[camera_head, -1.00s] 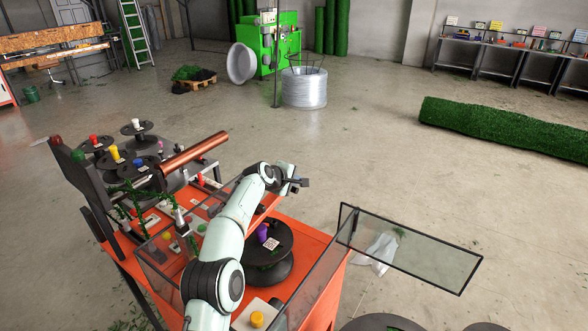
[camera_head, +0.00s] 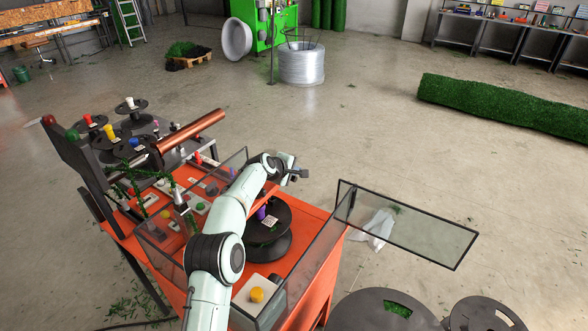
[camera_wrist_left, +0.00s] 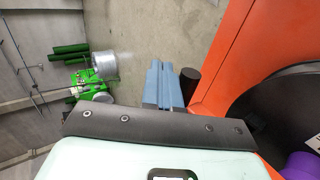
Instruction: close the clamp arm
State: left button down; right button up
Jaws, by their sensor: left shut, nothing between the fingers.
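The orange machine (camera_head: 322,222) stands under my left arm. A black spool (camera_head: 281,221) with a purple knob (camera_head: 261,213) sits on it; the purple knob also shows in the left wrist view (camera_wrist_left: 300,166). An orange bar runs close beside my arm above the spool; I cannot tell for sure that it is the clamp arm. My left gripper (camera_head: 303,173) is past the spool near the machine's far edge, shut and empty. In the left wrist view its blue-grey fingers (camera_wrist_left: 163,84) lie beside a short black cylinder (camera_wrist_left: 190,82) at the orange edge. Contact there is unclear. My right gripper is out of view.
A clear-panelled open door (camera_head: 410,222) juts out to the right of the machine. A yellow knob (camera_head: 256,295) is at the front. A copper rod (camera_head: 192,130) and several small spools stand behind left. Dark round discs (camera_head: 382,310) lie at bottom right. Open floor lies beyond.

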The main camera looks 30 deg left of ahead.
pick_arm(q)
jog(key=shift+s+r, duration=0.2)
jog(key=shift+s, duration=0.2)
jog(key=b+v, duration=0.4)
jog(key=v, duration=0.8)
jog(key=shift+s+r, duration=0.2)
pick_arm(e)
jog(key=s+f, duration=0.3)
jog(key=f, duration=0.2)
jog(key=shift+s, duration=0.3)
